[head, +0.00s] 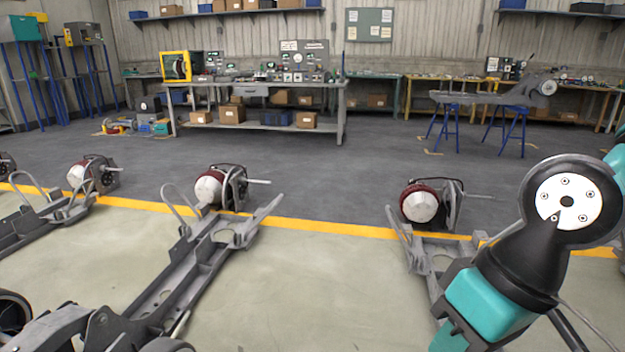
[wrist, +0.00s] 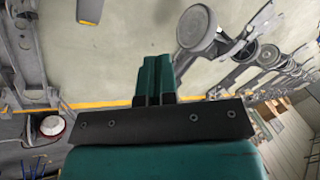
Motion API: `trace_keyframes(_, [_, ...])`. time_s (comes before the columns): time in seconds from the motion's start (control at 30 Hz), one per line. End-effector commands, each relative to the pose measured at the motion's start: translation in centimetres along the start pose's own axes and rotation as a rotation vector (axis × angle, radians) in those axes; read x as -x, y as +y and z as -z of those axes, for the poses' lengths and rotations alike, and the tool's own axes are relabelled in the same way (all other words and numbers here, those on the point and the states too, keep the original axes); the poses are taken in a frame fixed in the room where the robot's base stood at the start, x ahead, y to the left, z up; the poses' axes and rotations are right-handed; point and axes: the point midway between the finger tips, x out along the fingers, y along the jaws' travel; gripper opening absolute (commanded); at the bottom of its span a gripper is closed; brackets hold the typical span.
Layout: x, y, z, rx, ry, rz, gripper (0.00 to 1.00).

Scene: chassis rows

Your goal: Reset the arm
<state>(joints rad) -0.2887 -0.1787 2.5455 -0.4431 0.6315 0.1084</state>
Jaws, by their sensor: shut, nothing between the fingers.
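My gripper (wrist: 154,82) shows in the wrist view as two teal fingers side by side, pressed together with nothing between them. It hangs above the pale floor, apart from the chassis parts around it. In the head view my arm, black and teal with a white round joint cover, fills the lower right; the fingertips are not clear there. A grey chassis frame (head: 190,265) lies on the floor left of my arm. Another chassis frame (head: 437,258) is partly hidden behind my arm.
Motor units with red and white drums (head: 419,203) stand along the yellow floor line (head: 310,228). Wheels and chassis parts (wrist: 196,28) lie at the right of the wrist view. A workbench (head: 270,85) stands at the back. The floor between the two frames is clear.

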Motion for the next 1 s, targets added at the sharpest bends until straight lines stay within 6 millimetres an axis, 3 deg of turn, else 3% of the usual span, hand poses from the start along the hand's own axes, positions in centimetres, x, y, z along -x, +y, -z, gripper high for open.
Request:
trace_keyframes(0.13, [2.7, -1.0, -2.0, 0.154, 0.02, -0.01, 0.0])
trace_keyframes(0.2, [5.0, -1.8, -1.6, 0.157, 0.011, -0.008, 0.0])
trace_keyframes(0.47, [10.9, -3.9, -0.6, 0.152, 0.011, -0.008, 0.0])
trace_keyframes(0.8, [20.4, -7.2, 0.9, 0.151, 0.011, -0.008, 0.0])
trace_keyframes(1.0, [22.7, -8.0, 1.3, 0.15, 0.011, -0.008, 0.0])
